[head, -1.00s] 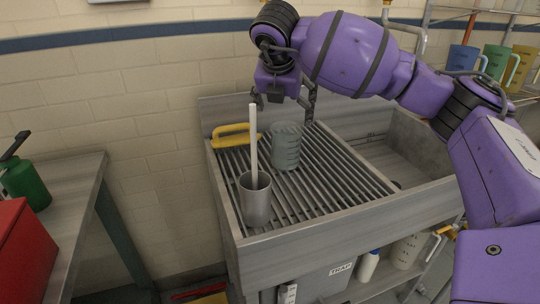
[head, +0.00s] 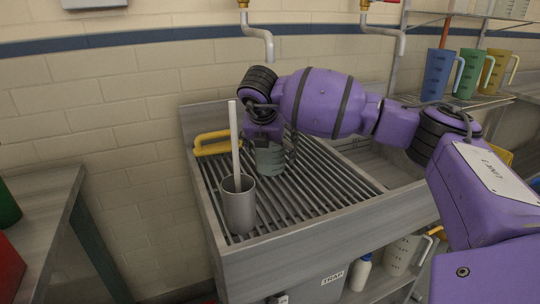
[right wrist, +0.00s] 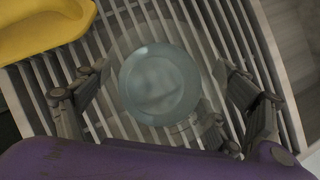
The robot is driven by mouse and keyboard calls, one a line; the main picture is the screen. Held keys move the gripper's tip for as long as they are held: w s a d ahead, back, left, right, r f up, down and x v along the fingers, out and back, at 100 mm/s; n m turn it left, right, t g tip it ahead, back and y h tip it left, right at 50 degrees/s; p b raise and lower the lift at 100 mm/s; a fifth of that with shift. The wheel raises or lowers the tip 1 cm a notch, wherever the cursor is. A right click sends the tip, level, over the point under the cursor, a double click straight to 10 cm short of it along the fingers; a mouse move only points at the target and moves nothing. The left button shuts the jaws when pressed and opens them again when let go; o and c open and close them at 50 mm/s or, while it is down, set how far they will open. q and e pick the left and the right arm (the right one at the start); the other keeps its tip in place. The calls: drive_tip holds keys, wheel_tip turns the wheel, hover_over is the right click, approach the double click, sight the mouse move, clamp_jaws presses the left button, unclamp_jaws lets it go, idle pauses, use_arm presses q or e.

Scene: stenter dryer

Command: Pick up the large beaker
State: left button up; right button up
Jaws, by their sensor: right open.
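The large beaker (head: 270,160) is a grey-green translucent vessel standing upright on the slatted drain rack of the sink. In the right wrist view its round top (right wrist: 160,84) shows from above, between the fingers. My right gripper (head: 272,146) is open, pointing down over the beaker, with its fingers on either side of it. In the right wrist view a gap shows between the left fingers and the rim; the right fingers are closer, and I cannot tell whether they touch. The gripper hides the beaker's upper part in the head view. My left gripper is not in view.
A grey metal cup (head: 240,207) with a white rod (head: 235,140) stands on the rack, in front of the beaker. A yellow-handled object (head: 217,143) lies at the rack's back left. Coloured jugs (head: 437,75) stand on a shelf at right. The rack's front right is clear.

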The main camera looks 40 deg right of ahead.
drive_tip(key=c, duration=1.6)
drive_tip(key=shift+c, duration=1.4)
drive_tip(key=shift+r, duration=0.15)
